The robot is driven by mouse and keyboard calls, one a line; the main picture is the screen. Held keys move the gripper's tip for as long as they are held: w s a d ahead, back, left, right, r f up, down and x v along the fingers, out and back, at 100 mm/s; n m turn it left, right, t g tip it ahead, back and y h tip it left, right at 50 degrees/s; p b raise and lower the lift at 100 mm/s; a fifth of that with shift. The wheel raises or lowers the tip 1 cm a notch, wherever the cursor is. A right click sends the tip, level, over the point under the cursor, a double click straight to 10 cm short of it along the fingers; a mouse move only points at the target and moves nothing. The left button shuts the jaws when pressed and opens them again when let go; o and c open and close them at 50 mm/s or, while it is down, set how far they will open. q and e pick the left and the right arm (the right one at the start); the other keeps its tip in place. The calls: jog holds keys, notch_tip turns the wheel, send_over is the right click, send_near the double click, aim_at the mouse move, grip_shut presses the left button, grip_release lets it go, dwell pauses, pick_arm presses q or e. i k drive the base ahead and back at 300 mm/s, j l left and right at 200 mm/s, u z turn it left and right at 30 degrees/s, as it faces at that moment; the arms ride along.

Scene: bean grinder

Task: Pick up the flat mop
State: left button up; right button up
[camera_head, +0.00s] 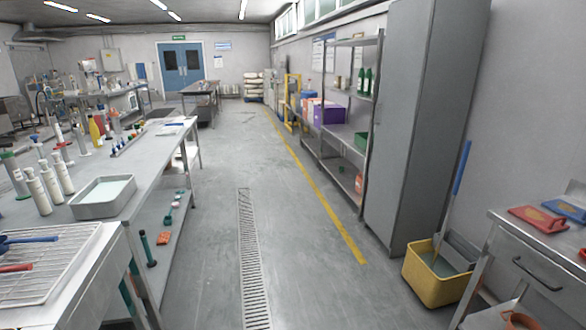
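What looks like the mop has a long blue handle (462,168) and stands tilted at the right of the head view. Its lower end goes down into a yellow bucket (436,288) on the floor. A grey part (460,250), a wringer or a mop head, sits at the bucket's rim; I cannot tell which. The bottom end of the mop is hidden inside the bucket. Neither of my grippers is in view.
A tall grey cabinet (420,130) stands behind the bucket. A steel bench (500,232) with a red tool (538,218) and a blue tool (565,210) is close on its right. A long steel table (150,160) lines the left. The middle floor, with a drain grate (250,265), is clear.

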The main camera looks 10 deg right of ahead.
aim_at(460, 170)
jog(key=i+l+z, duration=0.2)
jog(key=i+z, duration=0.6)
jog(key=i, duration=0.2)
jog(key=i+z, duration=0.35)
jog(key=i, duration=0.15)
jog(key=i+j+z, duration=0.4)
jog(key=i+l, duration=0.1)
